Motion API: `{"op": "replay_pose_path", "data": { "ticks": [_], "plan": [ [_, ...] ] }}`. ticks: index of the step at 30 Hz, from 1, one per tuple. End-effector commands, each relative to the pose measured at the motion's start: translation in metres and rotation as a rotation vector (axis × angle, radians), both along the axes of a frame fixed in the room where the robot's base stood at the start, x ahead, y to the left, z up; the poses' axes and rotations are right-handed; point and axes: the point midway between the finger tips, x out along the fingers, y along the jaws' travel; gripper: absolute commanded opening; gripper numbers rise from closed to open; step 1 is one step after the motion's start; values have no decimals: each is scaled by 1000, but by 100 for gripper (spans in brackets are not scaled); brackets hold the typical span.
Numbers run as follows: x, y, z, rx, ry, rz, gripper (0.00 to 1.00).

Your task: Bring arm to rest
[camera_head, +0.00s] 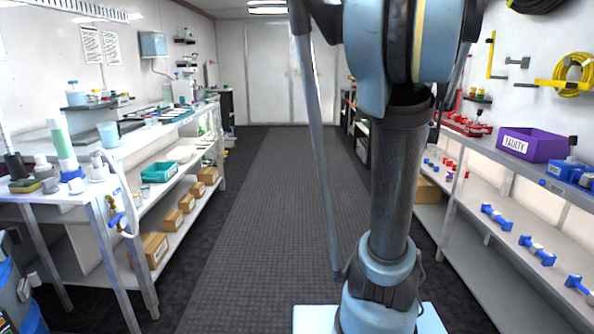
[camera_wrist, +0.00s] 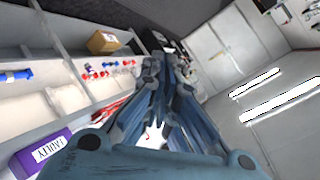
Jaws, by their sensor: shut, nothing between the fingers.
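My arm stands upright in the head view, rising from its base near the bottom to a large blue joint (camera_head: 375,60) at the top of the picture. The gripper itself is out of the head view. In the wrist view my gripper (camera_wrist: 168,62) shows two blue fingers whose tips come together. It is shut and holds nothing. The wrist view is strongly tilted, with ceiling lamps at the right and shelving at the left. No contact with the surroundings is visible.
The left bench (camera_head: 133,137) carries bottles and containers, with cardboard boxes (camera_head: 150,250) on its lower shelf. The right shelving (camera_head: 500,178) holds a purple FAULTY bin (camera_head: 535,146), also in the wrist view (camera_wrist: 42,155), and blue parts. The dark aisle floor (camera_head: 255,230) is clear.

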Motion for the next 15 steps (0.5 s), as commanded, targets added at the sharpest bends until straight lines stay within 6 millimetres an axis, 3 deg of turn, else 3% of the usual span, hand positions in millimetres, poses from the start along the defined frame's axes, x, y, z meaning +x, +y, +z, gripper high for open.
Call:
{"op": "replay_pose_path", "data": {
  "ticks": [1, 6, 10, 15],
  "plan": [
    [-14, 24, -12, -27, 47, 61, 0],
    [-69, 85, -56, -134, 222, 255, 0],
    [-119, 119, -91, -219, 355, 397, 0],
    [-190, 146, -135, -336, 529, 569, 0]
  ]
}}
